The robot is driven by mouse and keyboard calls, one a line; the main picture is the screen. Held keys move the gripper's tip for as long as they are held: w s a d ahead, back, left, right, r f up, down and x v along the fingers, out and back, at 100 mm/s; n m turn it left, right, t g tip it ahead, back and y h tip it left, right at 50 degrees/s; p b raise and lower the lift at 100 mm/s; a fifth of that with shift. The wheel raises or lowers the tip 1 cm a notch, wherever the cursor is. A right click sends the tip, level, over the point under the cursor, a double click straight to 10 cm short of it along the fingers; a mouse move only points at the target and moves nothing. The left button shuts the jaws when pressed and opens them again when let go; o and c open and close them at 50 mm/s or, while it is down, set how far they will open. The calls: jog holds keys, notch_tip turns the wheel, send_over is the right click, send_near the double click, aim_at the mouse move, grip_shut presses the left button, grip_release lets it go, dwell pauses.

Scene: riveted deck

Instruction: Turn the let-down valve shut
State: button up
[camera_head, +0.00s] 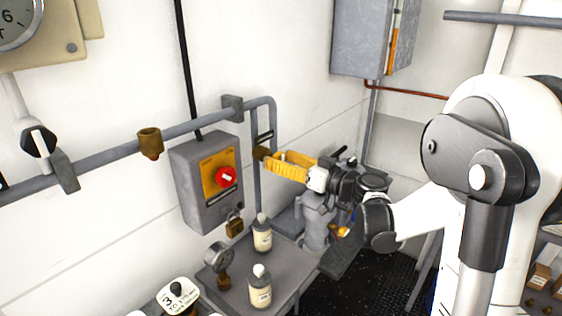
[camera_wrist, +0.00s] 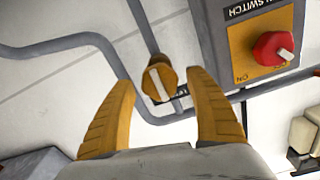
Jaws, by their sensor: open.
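A brass valve knob (camera_head: 262,153) sits on a grey vertical pipe at the wall, right of the switch box. In the wrist view the round knob (camera_wrist: 159,82) shows a pale bar across its face, close to upright in the picture. My gripper (camera_head: 279,163) has its yellow fingers pointing at the knob from the right. In the wrist view my gripper (camera_wrist: 161,85) is open, with one finger on each side of the knob and a gap on both sides. How deep the fingertips reach along the knob is hard to tell.
Two bottles (camera_head: 261,234) and a gauge (camera_head: 219,258) stand on the table below. A wall cabinet (camera_head: 358,40) hangs above.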

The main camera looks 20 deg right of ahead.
jog(key=c, duration=1.2)
jog(key=shift+m, duration=0.4)
jog(key=m, duration=0.3)
jog(key=shift+d+m, duration=0.1)
jog(key=shift+m, duration=0.3)
jog(key=m, duration=0.4)
jog(key=shift+b, duration=0.3)
jog(key=m, duration=0.5)
jog(key=shift+f, duration=0.15)
jog(key=m, duration=0.4)
jog(key=shift+m, duration=0.3)
